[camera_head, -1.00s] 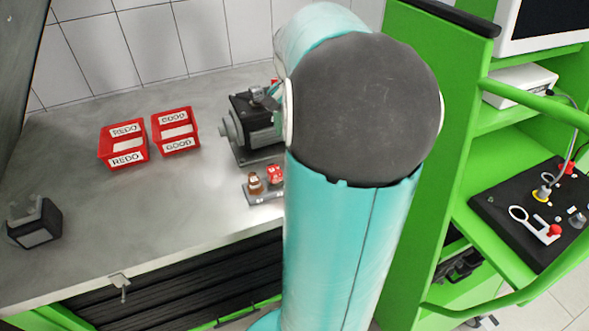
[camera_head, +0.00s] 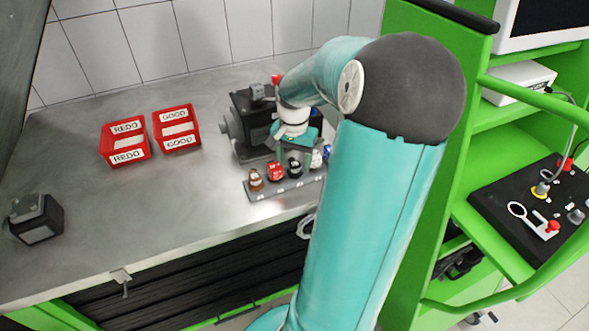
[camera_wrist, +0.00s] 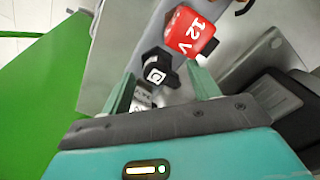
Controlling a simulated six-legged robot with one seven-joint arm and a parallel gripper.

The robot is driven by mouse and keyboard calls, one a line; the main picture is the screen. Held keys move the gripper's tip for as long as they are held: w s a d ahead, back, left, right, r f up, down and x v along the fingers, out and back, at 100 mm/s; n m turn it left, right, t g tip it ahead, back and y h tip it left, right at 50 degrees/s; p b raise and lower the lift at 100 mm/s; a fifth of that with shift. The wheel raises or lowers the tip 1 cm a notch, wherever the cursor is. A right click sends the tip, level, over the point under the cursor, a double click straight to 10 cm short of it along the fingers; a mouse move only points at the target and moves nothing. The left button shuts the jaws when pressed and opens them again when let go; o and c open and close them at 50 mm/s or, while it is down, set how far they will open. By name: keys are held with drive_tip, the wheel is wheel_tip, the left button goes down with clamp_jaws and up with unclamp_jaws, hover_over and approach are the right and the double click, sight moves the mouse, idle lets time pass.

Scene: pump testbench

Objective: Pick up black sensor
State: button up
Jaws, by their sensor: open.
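The black sensor (camera_head: 294,168) stands in a small grey rack (camera_head: 262,194) on the bench, between a red sensor (camera_head: 275,171) and a white one (camera_head: 316,159). In the wrist view the black sensor (camera_wrist: 157,72), with a white square mark on top, shows just beyond and between the two green fingers. My gripper (camera_wrist: 160,86) is open and empty. In the head view my gripper (camera_head: 289,152) hangs just above the rack by the black sensor. I cannot tell the exact gap from the fingertips to the sensor.
The red sensor marked 12 V (camera_wrist: 190,32) is close beside the black one. A brown sensor (camera_head: 256,180) stands at the rack's left end. A dark pump motor (camera_head: 250,125) stands just behind. Red REDO (camera_head: 126,145) and GOOD (camera_head: 177,130) bins are to the left, with clear bench around.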

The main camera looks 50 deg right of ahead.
drive_tip(key=c, duration=1.1)
drive_tip(key=shift+r, duration=0.2)
